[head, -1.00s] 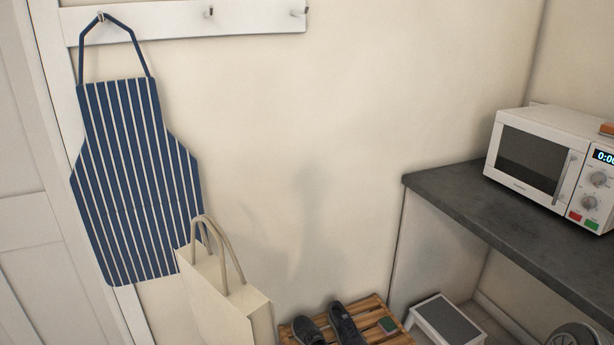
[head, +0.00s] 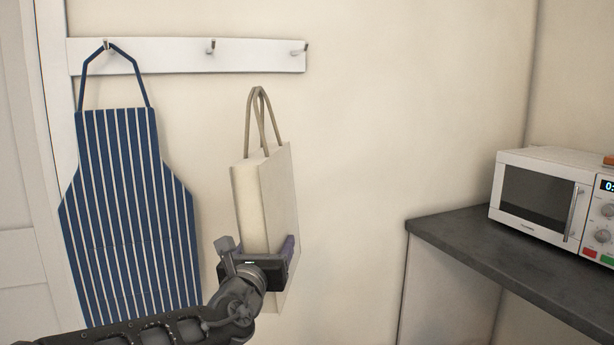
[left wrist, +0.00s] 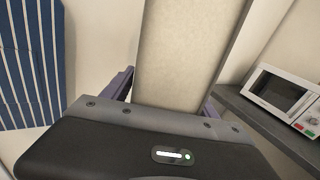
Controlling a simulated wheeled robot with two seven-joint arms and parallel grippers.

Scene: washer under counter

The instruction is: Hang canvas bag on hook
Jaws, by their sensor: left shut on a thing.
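The cream canvas bag (head: 262,200) is upright in the head view, its two looped handles (head: 262,115) standing up. My left gripper (head: 258,250) is shut on the lower part of the bag, one finger on each side. In the left wrist view the bag (left wrist: 185,50) rises between the gripper's fingers (left wrist: 165,88). The white hook rail (head: 180,56) is on the wall above. Its middle hook (head: 211,46) and right hook (head: 299,49) are bare. The handle tops appear lower in the picture than the hooks, apart from them. My right gripper is not in view.
A blue striped apron (head: 130,200) hangs from the left hook (head: 107,45), left of the bag. A dark counter (head: 470,240) with a white microwave (head: 545,195) stands at the right. The wall between bag and counter is clear.

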